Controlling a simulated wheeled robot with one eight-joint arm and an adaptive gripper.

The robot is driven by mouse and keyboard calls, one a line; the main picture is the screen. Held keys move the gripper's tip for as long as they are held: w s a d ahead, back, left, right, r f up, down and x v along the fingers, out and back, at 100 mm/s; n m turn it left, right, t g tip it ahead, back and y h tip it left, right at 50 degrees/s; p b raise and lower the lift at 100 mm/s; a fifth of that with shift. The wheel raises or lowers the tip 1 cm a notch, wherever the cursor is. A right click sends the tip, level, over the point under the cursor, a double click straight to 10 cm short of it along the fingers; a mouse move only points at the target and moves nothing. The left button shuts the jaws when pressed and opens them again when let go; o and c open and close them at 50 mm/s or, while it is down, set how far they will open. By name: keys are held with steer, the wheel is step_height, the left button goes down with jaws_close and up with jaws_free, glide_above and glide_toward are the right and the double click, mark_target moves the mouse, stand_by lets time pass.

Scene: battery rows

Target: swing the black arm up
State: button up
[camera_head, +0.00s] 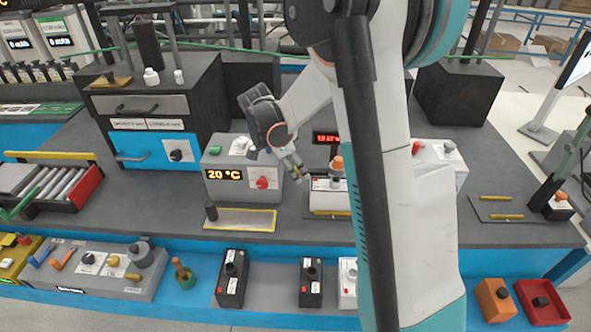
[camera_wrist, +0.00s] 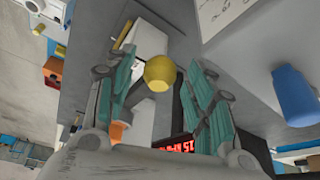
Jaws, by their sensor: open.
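A black arm (camera_wrist: 134,95) with a yellow round knob (camera_wrist: 158,72) shows in the wrist view, in the gap between my fingers. My gripper (camera_wrist: 161,63) is open, one teal finger on each side of the knob. I see no clear contact with it. In the head view my gripper (camera_head: 293,164) hangs over the bench, just left of a white device with an orange cap (camera_head: 337,163). The black arm is too small or hidden to pick out there. An orange part (camera_wrist: 118,132) lies below the arm in the wrist view.
A red digital display (camera_head: 326,138) stands behind the device. Left of my gripper is a grey box reading 20 °C (camera_head: 226,174) with a red knob. A yellow-framed plate (camera_head: 240,219) lies in front of it.

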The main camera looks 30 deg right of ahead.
steer(key=shift+f, duration=0.1)
steer(key=shift+c, duration=0.5)
jaws_close()
steer(key=shift+s+d+r+y+p, duration=0.15)
steer(key=shift+r+y+p, duration=0.15)
steer(key=shift+r+p, duration=0.65)
steer(key=s+d+r+t+y+p, duration=0.1)
steer(key=d+r+t+y+p, duration=0.15)
steer(key=r, duration=0.35)
steer(key=s+d+r+t+y+p, duration=0.1)
steer(key=s+d+r+y+p, duration=0.15)
steer(key=r, duration=0.25)
steer(key=s+d+r+t+y+p, duration=0.3)
steer(key=s+d+r, duration=0.4)
steer(key=d+r, duration=0.2)
steer(key=shift+d+r+m+y, duration=0.15)
steer(key=shift+d+m+y, duration=0.25)
steer(key=shift+d, duration=0.25)
